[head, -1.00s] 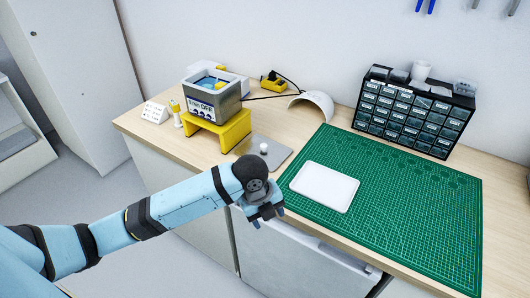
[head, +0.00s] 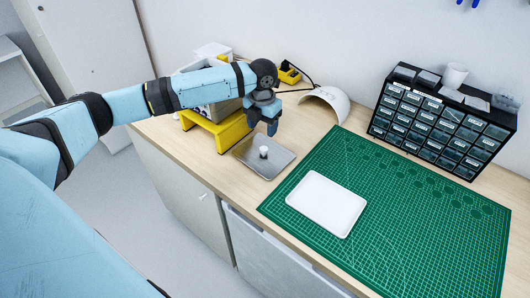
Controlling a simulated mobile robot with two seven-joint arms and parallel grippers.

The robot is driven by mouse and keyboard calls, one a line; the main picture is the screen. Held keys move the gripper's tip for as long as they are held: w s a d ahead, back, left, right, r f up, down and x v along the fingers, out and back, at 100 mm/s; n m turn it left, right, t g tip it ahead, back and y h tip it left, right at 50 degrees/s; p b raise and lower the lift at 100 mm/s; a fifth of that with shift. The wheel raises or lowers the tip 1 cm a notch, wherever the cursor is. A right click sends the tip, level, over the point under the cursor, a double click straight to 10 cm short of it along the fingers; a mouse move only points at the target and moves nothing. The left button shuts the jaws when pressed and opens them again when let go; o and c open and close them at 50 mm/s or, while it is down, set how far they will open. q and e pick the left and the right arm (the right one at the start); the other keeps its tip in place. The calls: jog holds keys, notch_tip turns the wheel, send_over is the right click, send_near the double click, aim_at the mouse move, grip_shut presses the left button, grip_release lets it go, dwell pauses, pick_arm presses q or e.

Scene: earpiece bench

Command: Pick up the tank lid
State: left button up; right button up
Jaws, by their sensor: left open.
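The tank lid (head: 268,163) is a flat grey metal plate with a small white knob (head: 263,152) on top. It lies on the wooden bench between the yellow stand and the green mat. My left gripper (head: 262,130) is above the lid's far side, near the knob but apart from it, with its fingers pointing down. It is open and appears empty. My right gripper is not in view.
The yellow stand (head: 222,131) holds the tank (head: 225,110), mostly hidden behind my left arm. A white tray (head: 326,204) lies on the green cutting mat (head: 400,215). A drawer cabinet (head: 435,127) and a white curved shell (head: 325,102) stand behind.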

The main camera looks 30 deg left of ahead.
aim_at(264, 148)
pick_arm(q)
notch_tip(264, 148, down, 3)
jog(key=shift+w, duration=0.1)
jog(key=shift+d+f+p, duration=0.15)
jog(key=shift+f+p, duration=0.3)
jog(key=shift+f, duration=2.5)
jog(key=c, duration=1.1)
